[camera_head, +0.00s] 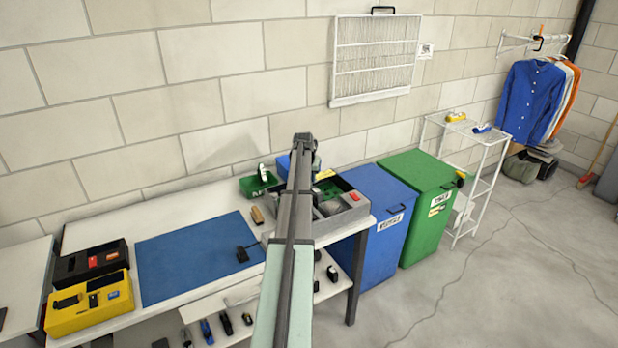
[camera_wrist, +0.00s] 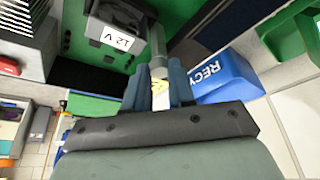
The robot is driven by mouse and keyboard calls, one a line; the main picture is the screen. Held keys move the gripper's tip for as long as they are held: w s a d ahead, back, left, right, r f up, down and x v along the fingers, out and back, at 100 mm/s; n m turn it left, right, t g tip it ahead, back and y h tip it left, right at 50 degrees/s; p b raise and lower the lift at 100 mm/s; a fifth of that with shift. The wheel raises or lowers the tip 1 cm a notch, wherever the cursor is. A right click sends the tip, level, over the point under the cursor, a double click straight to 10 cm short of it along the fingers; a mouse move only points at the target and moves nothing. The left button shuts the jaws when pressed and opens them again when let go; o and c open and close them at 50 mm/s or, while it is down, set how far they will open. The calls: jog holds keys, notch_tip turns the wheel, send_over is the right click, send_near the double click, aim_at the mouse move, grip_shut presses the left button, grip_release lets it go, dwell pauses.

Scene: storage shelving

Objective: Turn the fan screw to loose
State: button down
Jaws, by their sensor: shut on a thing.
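My gripper (camera_wrist: 160,88) has its two blue-grey fingers shut on a grey rod-like piece (camera_wrist: 157,45) with a pale, yellow-marked end. I cannot tell whether this is a tool or part of the fan fixing. The rod runs from the fingers toward a green board (camera_wrist: 84,38). A white box labelled "12 V" (camera_wrist: 112,38) sits beside the rod. No fan screw can be made out clearly. In the head view, my arm reaches over the grey open case (camera_head: 352,213) and hides my fingers and part of the case.
A blue bin (camera_head: 375,235) and a green bin (camera_head: 425,215) stand right of the workbench. A blue mat (camera_head: 190,255) lies left of the case. A yellow case (camera_head: 90,305) and a black tray (camera_head: 90,262) are farther left.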

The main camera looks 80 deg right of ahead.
jog(key=c, duration=0.9)
grip_release()
jog(key=shift+c, duration=0.2)
jog(key=shift+r, duration=0.1)
jog(key=v, duration=1.3)
jog(key=shift+a+r, duration=0.2)
jog(key=shift+r, duration=0.05)
